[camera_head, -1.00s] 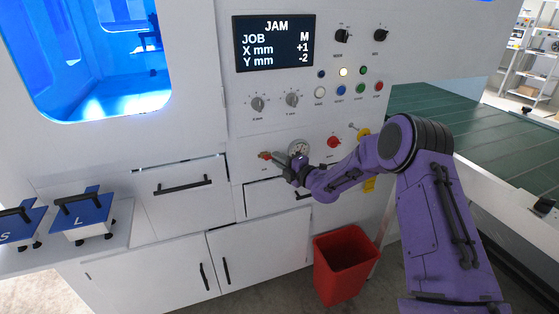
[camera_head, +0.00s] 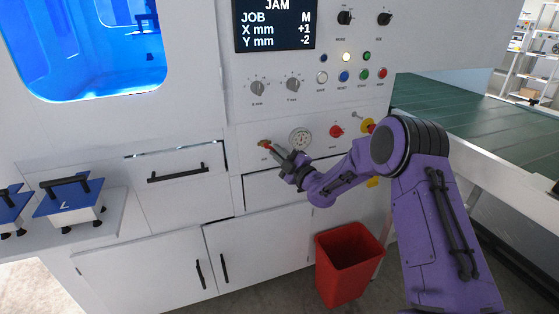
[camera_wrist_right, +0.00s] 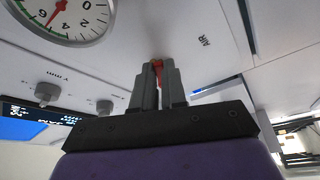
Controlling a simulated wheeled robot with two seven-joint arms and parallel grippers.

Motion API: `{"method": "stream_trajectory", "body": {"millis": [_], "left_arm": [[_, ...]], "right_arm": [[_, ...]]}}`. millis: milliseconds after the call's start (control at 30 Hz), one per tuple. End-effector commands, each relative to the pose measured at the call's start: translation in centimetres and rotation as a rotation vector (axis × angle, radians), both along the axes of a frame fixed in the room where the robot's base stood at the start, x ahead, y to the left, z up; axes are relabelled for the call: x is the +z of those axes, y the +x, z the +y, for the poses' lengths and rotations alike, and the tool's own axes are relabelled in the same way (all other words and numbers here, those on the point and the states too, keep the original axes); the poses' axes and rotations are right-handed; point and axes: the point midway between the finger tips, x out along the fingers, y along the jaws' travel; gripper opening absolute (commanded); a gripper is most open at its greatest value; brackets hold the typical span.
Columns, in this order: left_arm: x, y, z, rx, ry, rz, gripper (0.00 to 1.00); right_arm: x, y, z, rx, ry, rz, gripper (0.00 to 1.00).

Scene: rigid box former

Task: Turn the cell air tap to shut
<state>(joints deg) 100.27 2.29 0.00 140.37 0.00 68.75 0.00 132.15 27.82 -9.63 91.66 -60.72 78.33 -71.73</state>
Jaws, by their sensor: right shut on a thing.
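The air tap (camera_head: 264,143) has a small red-orange handle on the white machine front, left of the round pressure gauge (camera_head: 300,138). My right gripper (camera_head: 275,149) reaches up to it from the lower right. In the right wrist view the fingers (camera_wrist_right: 158,82) are shut on the red handle (camera_wrist_right: 157,66), with only a thin part of it showing between the fingertips. The label "AIR" is beside it. The tap's exact angle is mostly hidden by the fingers. My left gripper is not in view.
A red knob (camera_head: 336,131) is right of the gauge, and dials and buttons are above. A drawer (camera_head: 262,188) lies just below my right gripper. A red bin (camera_head: 347,268) stands on the floor. A display (camera_head: 275,25) reads JAM.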

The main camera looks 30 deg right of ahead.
Motion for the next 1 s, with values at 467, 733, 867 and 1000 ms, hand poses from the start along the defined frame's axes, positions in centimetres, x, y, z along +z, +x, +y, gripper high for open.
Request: {"method": "stream_trajectory", "body": {"millis": [467,733,867,1000], "left_arm": [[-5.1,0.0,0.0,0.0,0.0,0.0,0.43],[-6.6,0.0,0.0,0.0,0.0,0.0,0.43],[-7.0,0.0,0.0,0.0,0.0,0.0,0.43],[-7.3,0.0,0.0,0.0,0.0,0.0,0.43]], "right_arm": [[-1.7,0.3,1.2,0.002,0.437,-0.103,0.0],[-2.0,0.4,2.0,0.002,0.68,-0.161,0.0],[-2.0,0.5,2.4,0.002,0.784,-0.185,0.0],[-2.0,0.6,2.7,0.002,0.876,-0.207,0.0]]}}
